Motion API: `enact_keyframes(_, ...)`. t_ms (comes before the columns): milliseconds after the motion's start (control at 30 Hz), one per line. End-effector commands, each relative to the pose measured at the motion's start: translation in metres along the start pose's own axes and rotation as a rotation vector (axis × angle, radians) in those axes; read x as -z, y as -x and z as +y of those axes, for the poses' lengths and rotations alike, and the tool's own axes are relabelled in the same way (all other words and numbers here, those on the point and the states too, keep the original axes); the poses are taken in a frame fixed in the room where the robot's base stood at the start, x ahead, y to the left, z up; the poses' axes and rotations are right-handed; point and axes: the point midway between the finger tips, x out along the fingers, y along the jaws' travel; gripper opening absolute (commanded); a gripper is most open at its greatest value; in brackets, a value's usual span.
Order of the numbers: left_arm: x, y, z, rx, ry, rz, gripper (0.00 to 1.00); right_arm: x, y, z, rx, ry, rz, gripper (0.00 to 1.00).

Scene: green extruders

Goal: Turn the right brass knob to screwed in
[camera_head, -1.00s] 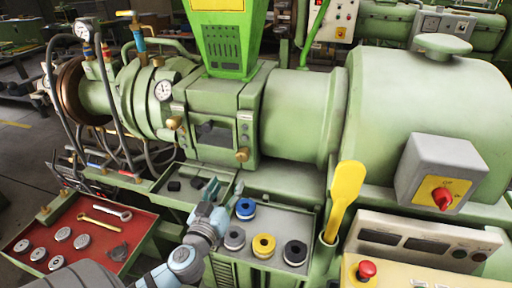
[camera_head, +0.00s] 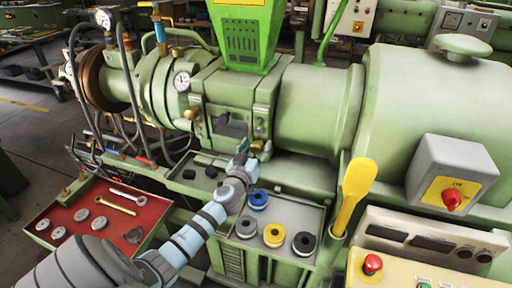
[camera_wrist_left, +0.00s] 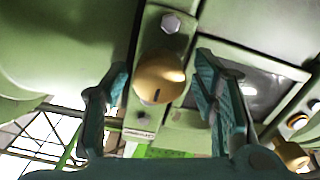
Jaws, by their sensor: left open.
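The right brass knob (camera_head: 257,147) is on the green block at the machine's front, partly behind my left gripper in the head view. My left gripper (camera_head: 243,154) is close in front of it. In the left wrist view a round brass knob (camera_wrist_left: 158,78) with a dark slot shows between the two teal fingers of the open left gripper (camera_wrist_left: 162,70). Clear space shows on both sides of the knob; I cannot tell the exact depth between. Another brass knob (camera_head: 192,114) is further left on the block. My right gripper is not in view.
Below the knob is a grey tray (camera_head: 292,216) with blue, yellow and dark rings. A yellow paddle (camera_head: 357,190) stands to the right. A red tray (camera_head: 150,215) with tools lies left, and a grey switch box (camera_head: 452,172) is on the machine's right.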

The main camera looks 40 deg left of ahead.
Motion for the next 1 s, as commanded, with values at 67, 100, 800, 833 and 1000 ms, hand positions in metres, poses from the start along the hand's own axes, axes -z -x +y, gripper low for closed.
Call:
enact_keyframes(67, 0.0000, 0.0001, 0.0000, 0.000, 0.000, 0.000, 0.47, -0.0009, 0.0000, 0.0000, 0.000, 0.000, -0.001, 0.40)
enact_keyframes(100, -0.0001, 0.0002, 0.0000, 0.000, 0.000, 0.000, 0.41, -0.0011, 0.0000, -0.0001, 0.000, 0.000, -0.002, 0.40)
enact_keyframes(800, -0.0007, 0.0004, 0.0003, -0.001, -0.104, 0.000, 0.05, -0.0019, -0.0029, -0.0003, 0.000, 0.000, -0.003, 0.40)
enact_keyframes(833, -0.0008, 0.0004, 0.0004, -0.001, -0.121, 0.000, 0.05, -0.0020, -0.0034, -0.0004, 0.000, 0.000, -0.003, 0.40)
enact_keyframes(1000, -0.0009, 0.0004, 0.0009, -0.001, -0.248, 0.001, 0.05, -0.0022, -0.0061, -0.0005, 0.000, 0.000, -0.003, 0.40)
